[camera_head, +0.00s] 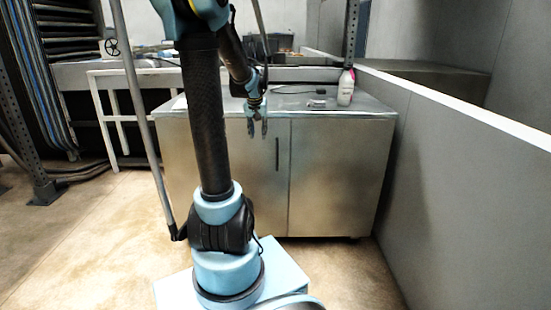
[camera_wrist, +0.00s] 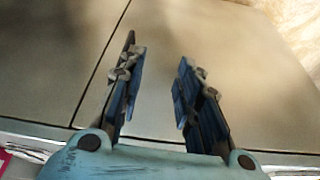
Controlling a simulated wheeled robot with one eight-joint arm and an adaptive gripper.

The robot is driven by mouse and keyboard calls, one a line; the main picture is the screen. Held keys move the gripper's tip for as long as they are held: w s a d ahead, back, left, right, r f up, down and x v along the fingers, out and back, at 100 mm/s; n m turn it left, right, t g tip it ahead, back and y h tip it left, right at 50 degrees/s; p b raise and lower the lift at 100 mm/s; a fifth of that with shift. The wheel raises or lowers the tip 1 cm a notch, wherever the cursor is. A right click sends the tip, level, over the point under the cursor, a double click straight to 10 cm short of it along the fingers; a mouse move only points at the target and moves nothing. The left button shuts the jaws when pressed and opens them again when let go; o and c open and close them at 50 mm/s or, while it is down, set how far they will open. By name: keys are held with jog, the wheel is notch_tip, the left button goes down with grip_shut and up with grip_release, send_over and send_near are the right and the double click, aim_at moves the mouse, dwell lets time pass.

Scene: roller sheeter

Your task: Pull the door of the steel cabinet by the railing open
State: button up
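The steel cabinet (camera_head: 340,165) has two flat doors meeting at a vertical seam. The left door (camera_head: 240,180) carries a slim dark vertical handle (camera_head: 277,154) close to the seam. My gripper (camera_head: 257,133) points down in front of the upper part of the left door, left of the handle and a little above its middle. In the wrist view its two fingers (camera_wrist: 157,62) are apart with nothing between them. There the handle (camera_wrist: 130,38) shows only as a dark tip beside the left finger, which hides the rest. Both doors look shut.
A white bottle (camera_head: 346,88) with a pink cap and a cable stand on the cabinet top. A grey partition wall (camera_head: 440,190) runs along the right side. A white frame (camera_head: 120,110) stands at the left. The brown floor before the cabinet is clear apart from my base.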

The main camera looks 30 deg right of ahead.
jog(key=w+d+f+m, duration=0.1)
jog(key=d+f, duration=0.1)
jog(key=d, duration=0.7)
send_over(277, 168)
jog(key=f, duration=1.5)
jog(key=shift+w+d+f, duration=0.15)
jog(key=shift+w+f, duration=0.05)
jog(key=shift+w, duration=0.2)
grip_shut()
